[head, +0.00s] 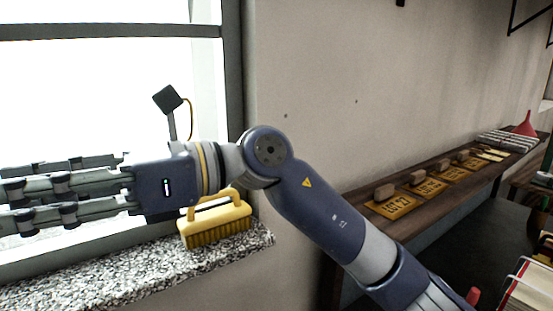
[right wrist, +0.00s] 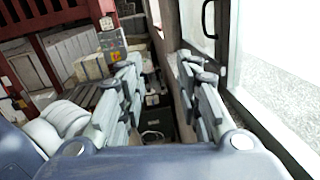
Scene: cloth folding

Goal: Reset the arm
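My right gripper (head: 22,195) reaches in from the right in the head view and points left, in front of the bright window. Its fingers are spread apart with nothing between them; the right wrist view (right wrist: 158,68) also shows the gap between them empty. My right arm (head: 315,208) is bent and stretched across the lower middle of the head view. My left gripper is in neither view. No cloth can be made out.
A yellow brush (head: 217,222) stands on the speckled window sill (head: 110,277), just below and behind my right wrist. A wooden shelf (head: 412,227) with yellow plates and blocks runs along the wall at right. A red funnel (head: 525,125) stands at its far end.

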